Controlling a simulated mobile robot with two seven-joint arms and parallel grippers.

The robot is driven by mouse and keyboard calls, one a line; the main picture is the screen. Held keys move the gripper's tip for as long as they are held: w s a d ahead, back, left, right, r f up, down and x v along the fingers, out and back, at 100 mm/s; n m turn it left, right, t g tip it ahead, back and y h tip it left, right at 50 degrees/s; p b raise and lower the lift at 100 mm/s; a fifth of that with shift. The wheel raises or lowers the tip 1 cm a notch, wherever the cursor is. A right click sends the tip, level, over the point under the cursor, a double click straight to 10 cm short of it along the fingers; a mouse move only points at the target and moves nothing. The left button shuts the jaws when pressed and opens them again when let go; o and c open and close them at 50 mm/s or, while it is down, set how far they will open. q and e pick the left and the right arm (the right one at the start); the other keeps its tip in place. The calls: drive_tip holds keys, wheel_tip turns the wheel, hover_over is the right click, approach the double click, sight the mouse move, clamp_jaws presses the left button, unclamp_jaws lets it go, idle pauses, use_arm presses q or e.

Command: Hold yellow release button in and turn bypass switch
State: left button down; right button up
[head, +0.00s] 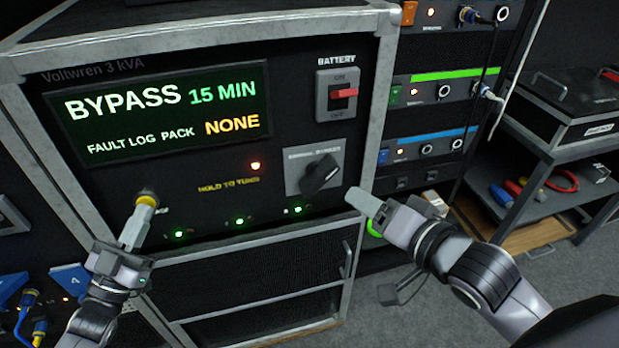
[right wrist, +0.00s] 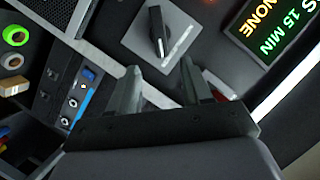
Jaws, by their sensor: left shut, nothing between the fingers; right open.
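The yellow release button (head: 147,199) is on the lower left of the black panel. My left gripper (head: 138,225) is shut with its fingertips at the button and appears to touch it; how far in the button is cannot be told. The bypass switch (head: 321,174) is a black knob on a grey plate, tilted diagonally in the head view. It also shows in the right wrist view (right wrist: 158,30). My right gripper (head: 366,203) is open and empty, below and right of the knob and apart from it. The display (head: 160,110) reads BYPASS 15 MIN, FAULT LOG PACK NONE.
A red battery switch (head: 344,92) sits above the knob. Amber and green lamps glow on the panel. Rack units (head: 440,90) with cables stand to the right, and a shelf cart (head: 560,140) with tools stands beyond. Grey floor (head: 400,305) is open at lower right.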

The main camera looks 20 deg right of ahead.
sight(327, 179)
idle(0.3)
drive_tip(key=x, duration=1.2)
clamp_jaws()
